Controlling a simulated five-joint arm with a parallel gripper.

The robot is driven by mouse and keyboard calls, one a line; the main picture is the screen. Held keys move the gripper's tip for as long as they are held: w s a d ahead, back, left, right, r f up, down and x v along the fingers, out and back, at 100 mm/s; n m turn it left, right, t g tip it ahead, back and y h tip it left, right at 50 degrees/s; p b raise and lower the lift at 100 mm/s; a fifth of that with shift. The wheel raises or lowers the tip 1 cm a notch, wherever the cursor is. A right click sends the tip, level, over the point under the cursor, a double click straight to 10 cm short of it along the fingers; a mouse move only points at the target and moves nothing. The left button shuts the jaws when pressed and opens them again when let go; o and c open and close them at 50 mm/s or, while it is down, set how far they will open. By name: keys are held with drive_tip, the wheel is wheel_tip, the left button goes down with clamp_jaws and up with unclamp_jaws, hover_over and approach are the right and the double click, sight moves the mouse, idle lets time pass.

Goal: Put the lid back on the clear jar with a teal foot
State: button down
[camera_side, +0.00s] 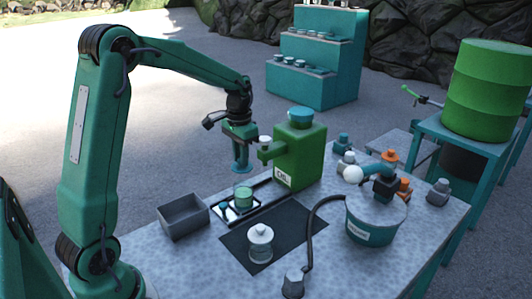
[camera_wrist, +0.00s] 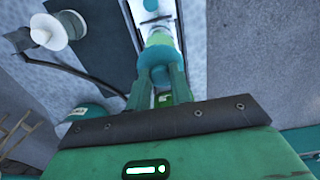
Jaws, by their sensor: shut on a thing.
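The clear jar (camera_side: 243,198) has green in its lower part and stands upright on a small black-and-white tray (camera_side: 232,214) in the side view. I cannot clearly make out its foot. My gripper (camera_side: 239,148) is shut on a teal lid (camera_side: 240,166) and holds it level above the jar, with a small gap between them. In the wrist view the lid (camera_wrist: 158,56) sits between my gripper's fingers (camera_wrist: 158,88). The pale green jar (camera_wrist: 159,37) shows just beyond the lid and is partly covered by it.
A green oil container (camera_side: 300,158) stands close right of my gripper. A grey open bin (camera_side: 184,217) is left of the tray. A white lidded jar (camera_side: 260,244) stands on a dark mat (camera_side: 289,222). A black hose and a teal bucket (camera_side: 371,234) are further right.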

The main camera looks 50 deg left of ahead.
sight(241, 171)
drive_tip(key=shift+f, duration=2.75)
drive_tip(key=shift+f, duration=0.2)
idle(0.5)
drive_tip(key=c, duration=0.7)
unclamp_jaws()
drive_tip(key=shift+r, duration=0.1)
drive_tip(key=shift+r, duration=3.4)
drive_tip(key=shift+c, duration=0.3)
clamp_jaws()
